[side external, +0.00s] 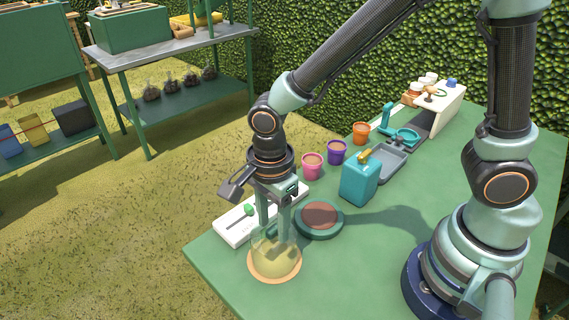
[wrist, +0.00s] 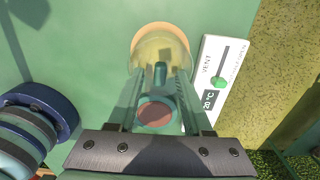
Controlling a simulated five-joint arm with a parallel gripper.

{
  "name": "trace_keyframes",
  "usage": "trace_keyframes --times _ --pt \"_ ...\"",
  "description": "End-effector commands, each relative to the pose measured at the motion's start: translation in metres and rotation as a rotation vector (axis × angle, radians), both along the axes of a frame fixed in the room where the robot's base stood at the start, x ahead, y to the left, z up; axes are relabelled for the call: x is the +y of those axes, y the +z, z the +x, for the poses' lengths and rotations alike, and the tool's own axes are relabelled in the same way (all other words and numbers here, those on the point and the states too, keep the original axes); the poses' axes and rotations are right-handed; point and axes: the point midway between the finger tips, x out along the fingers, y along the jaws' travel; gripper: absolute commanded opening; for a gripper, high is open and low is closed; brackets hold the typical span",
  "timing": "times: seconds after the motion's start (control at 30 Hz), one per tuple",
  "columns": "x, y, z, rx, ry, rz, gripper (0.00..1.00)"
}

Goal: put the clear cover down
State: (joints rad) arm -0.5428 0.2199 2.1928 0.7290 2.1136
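The clear cover (side external: 272,243) is a see-through, yellowish dome over a round tan disc (side external: 274,271) near the table's front left corner. In the wrist view the cover (wrist: 161,46) shows at the top, past the fingertips. My gripper (side external: 273,228) points down at the top of the cover. Its two fingers appear closed on a small teal knob there, seen between them in the wrist view (wrist: 160,74). The cover looks upright. Whether its rim touches the disc is hard to tell.
A teal round base with a brown top (side external: 320,215) stands close by. A white vent slider panel (side external: 235,226) lies left. The front table area is clear.

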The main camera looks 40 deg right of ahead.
Motion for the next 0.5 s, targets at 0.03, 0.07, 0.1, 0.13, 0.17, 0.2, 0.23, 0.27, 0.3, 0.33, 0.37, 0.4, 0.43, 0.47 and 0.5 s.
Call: trace_keyframes --times 0.03,0.07,0.1,0.13,0.17,0.2,0.23,0.27,0.3,0.33,0.37,0.4,0.43,0.47,0.5 --pt "0.0 0.0 0.0 0.0 0.0 0.0 0.49" --pt "0.0 0.0 0.0 0.0 0.0 0.0 0.49" --pt "0.0 0.0 0.0 0.0 0.0 0.0 0.49" --pt "0.0 0.0 0.0 0.0 0.0 0.0 0.49" --pt "0.0 0.0 0.0 0.0 0.0 0.0 0.49" --pt "0.0 0.0 0.0 0.0 0.0 0.0 0.49" --pt "0.0 0.0 0.0 0.0 0.0 0.0 0.49" --pt "0.0 0.001 0.0 0.0 0.0 0.0 0.49" --pt "0.0 0.002 0.0 -0.001 0.0 0.001 0.49" --pt "0.0 0.004 0.0 -0.002 0.0 0.001 0.49" --pt "0.0 0.006 0.001 -0.003 0.0 0.002 0.49" --pt "0.001 0.011 0.001 -0.004 0.0 0.003 0.49" --pt "0.001 0.015 0.001 -0.004 0.0 0.002 0.49" --pt "0.001 0.019 0.001 -0.006 0.0 0.004 0.49" --pt "0.001 0.026 0.001 -0.006 0.0 0.004 0.49"
